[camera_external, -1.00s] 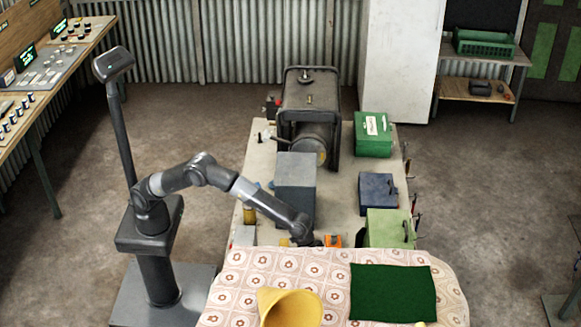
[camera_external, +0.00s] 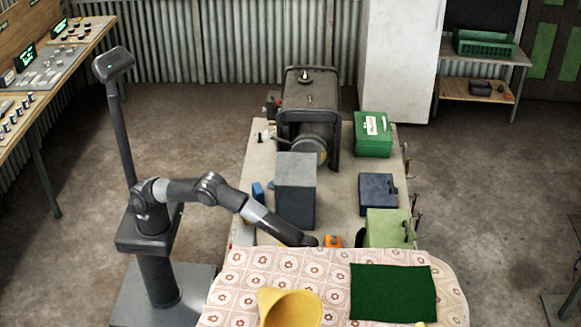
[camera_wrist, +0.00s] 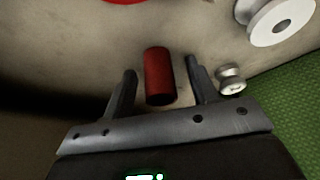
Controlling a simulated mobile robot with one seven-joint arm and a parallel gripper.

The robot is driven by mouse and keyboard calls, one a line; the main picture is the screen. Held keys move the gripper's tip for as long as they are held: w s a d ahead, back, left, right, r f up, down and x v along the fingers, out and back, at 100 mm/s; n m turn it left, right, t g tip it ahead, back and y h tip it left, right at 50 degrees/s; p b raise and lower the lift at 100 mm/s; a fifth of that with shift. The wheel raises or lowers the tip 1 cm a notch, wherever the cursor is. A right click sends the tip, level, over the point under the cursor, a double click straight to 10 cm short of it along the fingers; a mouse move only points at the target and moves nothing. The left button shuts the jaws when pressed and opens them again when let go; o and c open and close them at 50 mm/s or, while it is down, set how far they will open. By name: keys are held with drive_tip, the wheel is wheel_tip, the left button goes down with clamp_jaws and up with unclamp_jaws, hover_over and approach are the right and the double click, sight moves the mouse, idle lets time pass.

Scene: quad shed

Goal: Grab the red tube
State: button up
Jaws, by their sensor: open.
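The red tube (camera_wrist: 158,75) shows in the wrist view as a short dark-red cylinder on a pale surface. My gripper (camera_wrist: 160,80) is open, with one finger to the left of the tube and one to its right. The tube lies between the fingers with a gap on each side, and its near end is close to the palm. In the external view, my arm reaches low over the workbench (camera_external: 255,160), and its end is hidden behind the cloth-covered chair or couch in front. The red tube cannot be made out there.
In the wrist view a white spool (camera_wrist: 230,78) lies just right of the right finger, with a larger white spool (camera_wrist: 275,22) beyond. A red object (camera_wrist: 125,2) is at the top edge. On the bench are a grey box (camera_external: 295,190) and a green case (camera_external: 389,228).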

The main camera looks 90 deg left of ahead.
drive_tip(key=c, duration=1)
drive_tip(key=shift+r, duration=0.1)
wheel_tip(320, 180, up, 28)
drive_tip(key=shift+a+f, duration=0.1)
